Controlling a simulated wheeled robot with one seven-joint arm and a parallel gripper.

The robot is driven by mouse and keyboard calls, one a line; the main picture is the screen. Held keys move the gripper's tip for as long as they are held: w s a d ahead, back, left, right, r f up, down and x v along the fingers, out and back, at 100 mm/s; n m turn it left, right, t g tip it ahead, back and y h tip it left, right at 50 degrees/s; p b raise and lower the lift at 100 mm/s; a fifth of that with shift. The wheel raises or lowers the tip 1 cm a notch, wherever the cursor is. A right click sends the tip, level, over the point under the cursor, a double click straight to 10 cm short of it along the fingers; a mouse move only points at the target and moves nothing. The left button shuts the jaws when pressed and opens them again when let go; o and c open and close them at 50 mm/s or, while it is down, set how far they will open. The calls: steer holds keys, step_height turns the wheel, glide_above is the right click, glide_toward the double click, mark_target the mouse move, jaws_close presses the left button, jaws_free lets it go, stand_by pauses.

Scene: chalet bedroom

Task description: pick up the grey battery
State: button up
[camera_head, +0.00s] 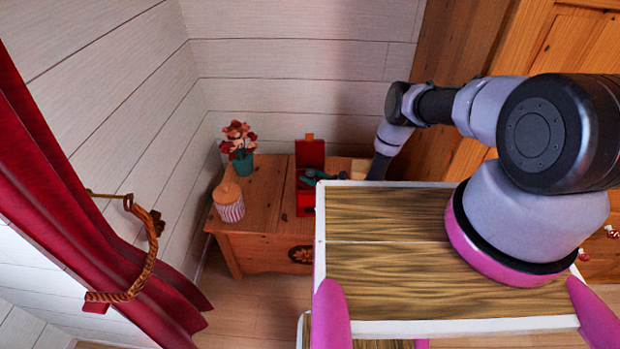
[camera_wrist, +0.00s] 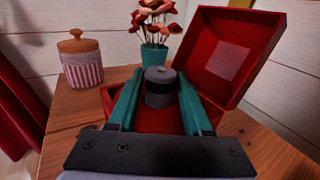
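My gripper (camera_wrist: 158,78) has teal fingers, one on each side of the battery, with narrow gaps seeming to show between. It looks open; contact with the battery is not clear. In the head view my gripper (camera_head: 322,176) is small at the red box (camera_head: 309,156), and I cannot make out the battery there.
The box sits on a wooden chest (camera_head: 262,202) against the wall. A striped jar (camera_head: 229,205) and a teal flower pot (camera_head: 243,164) stand left of it. The box's raised lid is close to my gripper. A red curtain (camera_head: 75,190) hangs at the left.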

jaws_close()
